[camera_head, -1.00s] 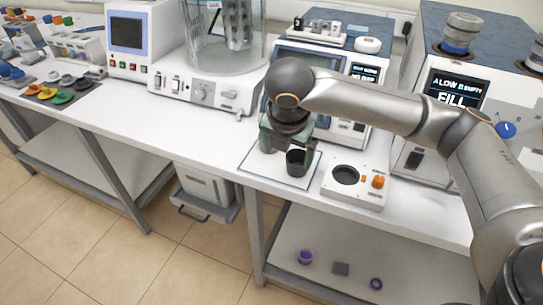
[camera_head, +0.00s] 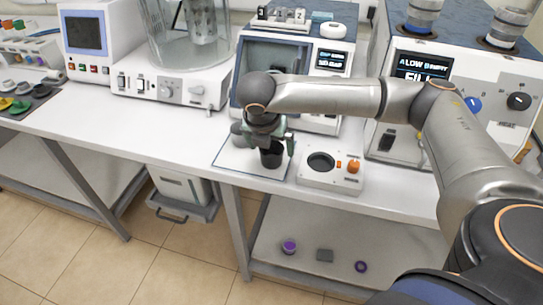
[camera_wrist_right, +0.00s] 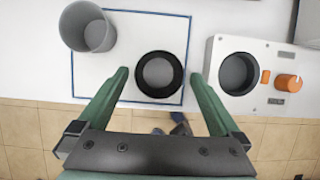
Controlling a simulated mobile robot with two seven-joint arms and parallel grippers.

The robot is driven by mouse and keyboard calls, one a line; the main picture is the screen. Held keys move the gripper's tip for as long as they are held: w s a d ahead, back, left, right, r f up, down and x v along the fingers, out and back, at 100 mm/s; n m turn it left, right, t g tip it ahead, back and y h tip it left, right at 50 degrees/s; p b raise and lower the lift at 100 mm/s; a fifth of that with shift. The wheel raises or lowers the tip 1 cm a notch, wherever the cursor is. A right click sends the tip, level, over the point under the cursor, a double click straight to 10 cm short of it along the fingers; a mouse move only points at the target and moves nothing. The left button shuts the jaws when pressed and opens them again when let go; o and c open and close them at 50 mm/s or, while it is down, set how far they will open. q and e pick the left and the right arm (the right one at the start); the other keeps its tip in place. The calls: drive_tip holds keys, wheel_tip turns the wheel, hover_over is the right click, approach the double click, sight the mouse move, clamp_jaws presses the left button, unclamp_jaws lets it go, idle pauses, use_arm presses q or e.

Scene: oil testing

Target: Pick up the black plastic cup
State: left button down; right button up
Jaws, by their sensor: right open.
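The black plastic cup (camera_head: 271,155) stands upright on a blue-edged white pad (camera_head: 228,158) near the front of the bench. My right gripper (camera_head: 269,144) is above and around the cup, pointing down. In the right wrist view, the black cup (camera_wrist_right: 142,82) shows its round rim between the two green fingers of the open gripper (camera_wrist_right: 160,78). A gap shows on each side of the rim. My left gripper is not in view.
A small white device (camera_head: 331,178) with a round dark well and an orange knob (camera_head: 353,166) stands just right of the pad. Larger machines line the back of the bench. The white bench top (camera_head: 150,125) is clear to the left.

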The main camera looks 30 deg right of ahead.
drive_tip(key=x, duration=0.2)
drive_tip(key=shift+w+f, duration=0.1)
drive_tip(key=shift+f, duration=0.15)
drive_tip(key=c, duration=1.3)
